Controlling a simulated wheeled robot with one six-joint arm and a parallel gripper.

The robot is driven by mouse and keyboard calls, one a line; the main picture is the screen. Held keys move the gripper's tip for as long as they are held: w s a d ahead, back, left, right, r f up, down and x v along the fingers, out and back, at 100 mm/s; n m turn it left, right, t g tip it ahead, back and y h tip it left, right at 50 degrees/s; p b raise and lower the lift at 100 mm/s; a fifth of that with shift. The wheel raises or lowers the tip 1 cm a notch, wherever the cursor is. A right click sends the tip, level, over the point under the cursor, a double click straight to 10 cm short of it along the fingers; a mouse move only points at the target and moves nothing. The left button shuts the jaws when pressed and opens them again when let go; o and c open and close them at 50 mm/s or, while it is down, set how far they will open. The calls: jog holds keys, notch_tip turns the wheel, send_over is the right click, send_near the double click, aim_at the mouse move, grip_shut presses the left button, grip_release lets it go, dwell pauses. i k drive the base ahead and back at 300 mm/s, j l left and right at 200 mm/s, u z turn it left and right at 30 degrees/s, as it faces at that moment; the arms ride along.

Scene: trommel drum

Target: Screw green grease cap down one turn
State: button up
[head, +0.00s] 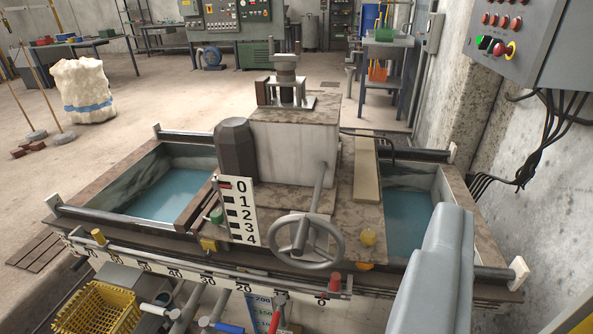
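A small green cap (216,216) sits on the machine's front edge, just left of the white 0-to-4 scale plate (239,212). It is small in the picture, and I cannot tell its thread or how far down it sits. A yellow block (208,245) is just below it. My gripper does not show in this view. A grey rounded body, which looks like part of my arm, rises at the lower right, well apart from the cap.
A grey handwheel (305,241) on a slanted shaft stands right of the scale plate. A dark cylinder (236,151) stands behind the cap. Blue-green liquid fills the left tank (117,210) and right tank (390,184). Pipes and a yellow crate (101,308) crowd the front.

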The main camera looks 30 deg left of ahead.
aim_at(217, 216)
jog(key=k+j+u, duration=0.1)
jog(key=u, duration=1.05)
